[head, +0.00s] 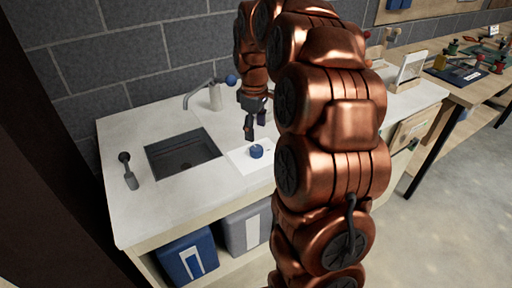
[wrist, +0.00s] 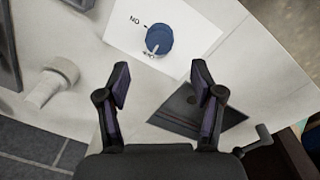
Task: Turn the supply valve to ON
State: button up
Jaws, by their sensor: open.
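The supply valve is a round blue knob (head: 256,151) on a white plate (head: 238,157) lying on the counter right of the sink. In the wrist view the knob (wrist: 160,38) is fully visible at the top, with a pale mark on its lower left edge. The plate carries the label ON, upside down in this view, with a small dark tick up and left of the knob. The pale mark is not at that tick. My gripper (wrist: 161,78) is open and empty, its fingers apart, short of the knob. In the head view my gripper (head: 255,128) hangs just above the knob.
A black-knobbed lever (head: 128,172) is near the counter's left end. Bins (head: 189,258) sit below. My arm hides much of the counter's right part.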

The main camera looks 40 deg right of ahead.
aim_at(256, 148)
jog(key=shift+w+d+f+p, duration=0.1)
jog(key=shift+f+p, duration=0.4)
jog(key=shift+f, duration=1.45)
jog(key=shift+w+d+f+p, duration=0.1)
jog(key=shift+f+p, duration=0.35)
jog(key=shift+f, duration=1.45)
jog(key=shift+s, duration=0.1)
jog(key=c, duration=1.2)
